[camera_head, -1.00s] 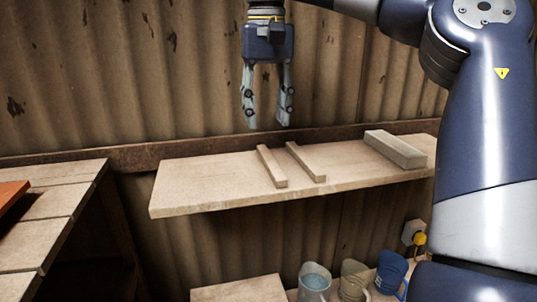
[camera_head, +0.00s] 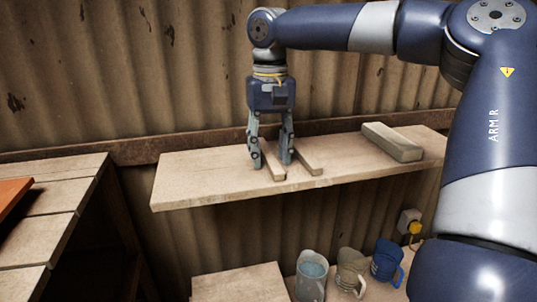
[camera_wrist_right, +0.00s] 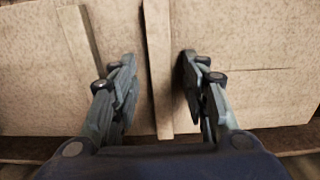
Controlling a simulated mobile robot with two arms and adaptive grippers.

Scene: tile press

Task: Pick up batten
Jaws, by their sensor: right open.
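Two thin wooden battens lie on the wall shelf. The left batten (camera_head: 274,168) lies between the spread fingers of my right gripper (camera_head: 271,164). In the right wrist view this batten (camera_wrist_right: 157,75) runs lengthwise between the two fingers, with a gap on each side. The right batten (camera_head: 305,159) lies just outside the right finger; in the wrist view the other batten (camera_wrist_right: 80,42) is to the left. My right gripper is open and points down, its tips close to the shelf top. My left gripper is not in view.
The shelf (camera_head: 195,180) is bare at its left. A thicker block (camera_head: 392,142) lies at its right end. A slatted table (camera_head: 55,215) is at left.

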